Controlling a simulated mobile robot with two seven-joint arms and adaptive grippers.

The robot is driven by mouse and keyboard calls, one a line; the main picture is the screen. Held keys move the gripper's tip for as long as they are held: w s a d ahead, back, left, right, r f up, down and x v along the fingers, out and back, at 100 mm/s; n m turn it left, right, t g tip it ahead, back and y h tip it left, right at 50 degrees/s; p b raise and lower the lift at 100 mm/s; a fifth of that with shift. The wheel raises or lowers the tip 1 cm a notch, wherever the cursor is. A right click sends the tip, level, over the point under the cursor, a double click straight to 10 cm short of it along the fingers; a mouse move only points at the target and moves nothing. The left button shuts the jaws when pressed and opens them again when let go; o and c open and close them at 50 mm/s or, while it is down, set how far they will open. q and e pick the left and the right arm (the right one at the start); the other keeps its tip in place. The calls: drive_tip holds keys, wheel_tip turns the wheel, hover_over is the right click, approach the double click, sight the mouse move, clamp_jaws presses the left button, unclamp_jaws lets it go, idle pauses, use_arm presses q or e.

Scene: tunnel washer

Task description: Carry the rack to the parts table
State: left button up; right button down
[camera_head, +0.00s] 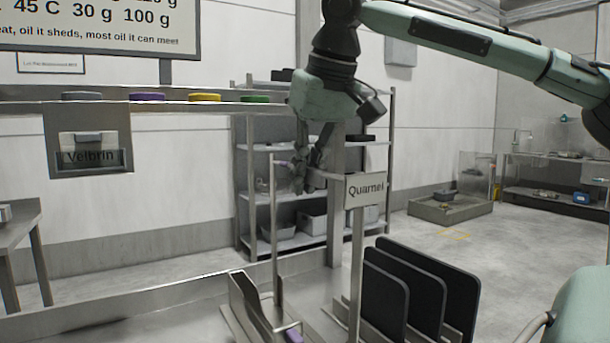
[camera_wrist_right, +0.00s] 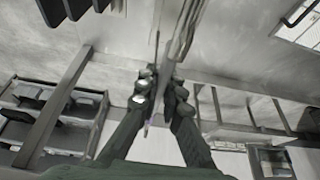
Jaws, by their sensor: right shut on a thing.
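The grey metal rack (camera_head: 355,285) is in the lower middle of the head view, with upright posts, a sign reading "Quarnei" and a thin bar at gripper height. Its lower part is cut off by the frame edge. My right gripper (camera_head: 312,178) points down above it, with its fingers closed at the bar. In the wrist view the right gripper (camera_wrist_right: 158,92) has its fingertips together around a thin strip; the exact contact is blurred. The parts table cannot be told apart for sure. My left gripper is in neither view.
Dark upright panels (camera_head: 385,295) stand at the lower right. A metal ledge (camera_head: 110,305) runs along the lower left. Shelving (camera_head: 250,165) stands behind, and a low tray (camera_head: 450,208) lies on the floor. A table (camera_head: 25,225) is at far left. Floor at right is open.

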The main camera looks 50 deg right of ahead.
drive_tip(key=shift+f, duration=0.25)
idle(0.4)
drive_tip(key=shift+f+b, duration=0.35)
drive_tip(key=shift+f, duration=1.05)
idle(0.4)
drive_tip(key=c, duration=1.6)
unclamp_jaws()
drive_tip(key=v, duration=1.2)
drive_tip(key=shift+a+f, duration=0.1)
